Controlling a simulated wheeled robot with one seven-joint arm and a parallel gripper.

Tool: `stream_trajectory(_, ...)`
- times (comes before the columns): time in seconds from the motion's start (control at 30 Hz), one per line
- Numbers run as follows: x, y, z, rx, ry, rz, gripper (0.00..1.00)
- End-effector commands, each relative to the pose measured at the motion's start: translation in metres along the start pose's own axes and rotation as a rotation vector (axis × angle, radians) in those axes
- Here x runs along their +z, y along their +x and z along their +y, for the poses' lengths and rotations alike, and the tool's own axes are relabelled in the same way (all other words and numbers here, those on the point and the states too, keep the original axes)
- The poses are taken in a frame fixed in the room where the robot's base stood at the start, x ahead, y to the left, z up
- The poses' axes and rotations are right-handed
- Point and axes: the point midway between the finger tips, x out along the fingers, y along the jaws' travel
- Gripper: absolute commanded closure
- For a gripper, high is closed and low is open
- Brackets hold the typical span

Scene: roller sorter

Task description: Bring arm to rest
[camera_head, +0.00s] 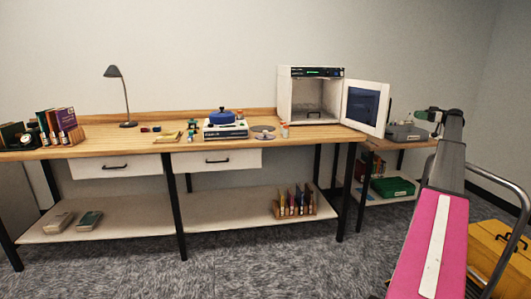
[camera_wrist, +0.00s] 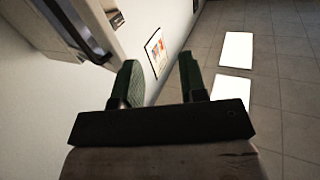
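My gripper (camera_wrist: 158,60) shows at the bottom of the wrist view, with its two dark green fingers apart and nothing between them. It also shows small at the right of the head view (camera_head: 421,115), raised in front of the far end of the side table. My arm rises at the right of the head view. No object is held.
A long wooden workbench (camera_head: 130,147) spans the head view, with a lamp (camera_head: 114,72), book rack, blue-topped device (camera_head: 222,130) and open-doored white oven (camera_head: 284,95). A side table holds a grey case (camera_head: 408,134). A yellow box (camera_head: 490,245) stands at right. Carpet in front is clear.

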Motion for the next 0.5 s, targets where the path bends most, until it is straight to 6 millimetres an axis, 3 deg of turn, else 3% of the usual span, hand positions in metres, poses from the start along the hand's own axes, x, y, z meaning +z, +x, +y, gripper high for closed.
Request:
stream_trajectory(0.27,0.035,0.047,-0.013,0.012,0.104,-0.053,0.61)
stream_trajectory(0.5,0.085,0.111,-0.033,0.035,0.251,-0.134,0.61)
